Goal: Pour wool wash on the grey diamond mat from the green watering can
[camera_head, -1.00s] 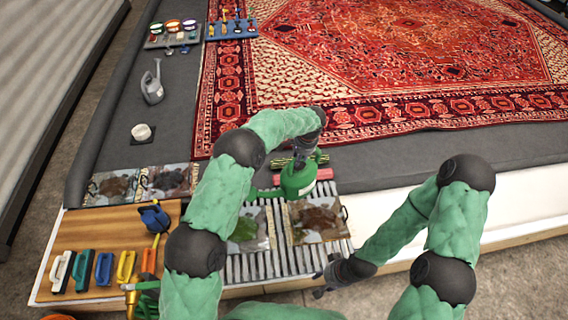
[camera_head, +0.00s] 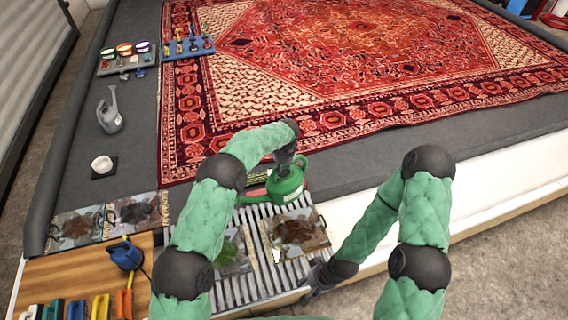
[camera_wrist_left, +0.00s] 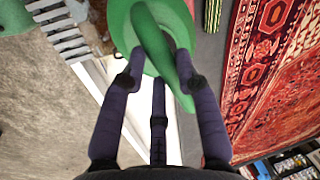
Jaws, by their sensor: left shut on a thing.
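The green watering can (camera_head: 287,186) is at the far end of the slatted rack, beside the dark border of the wash pit. My left gripper (camera_head: 287,158) is shut on its handle from above. The can also shows in the left wrist view (camera_wrist_left: 118,22), with its green handle between the fingers of my left gripper (camera_wrist_left: 160,85). I cannot tell whether the can touches the rack. My right gripper (camera_head: 314,284) is low near the rack's front edge; its fingers are too small to read. I cannot make out a grey diamond mat for certain.
Bagged samples lie on the slatted rack (camera_head: 262,238) and left of it. A blue can (camera_head: 126,254) and several coloured brushes stand on the wooden board (camera_head: 75,267). A grey watering can (camera_head: 109,112) and a white pot (camera_head: 102,165) stand on the dark border. A red rug (camera_head: 340,60) fills the pit.

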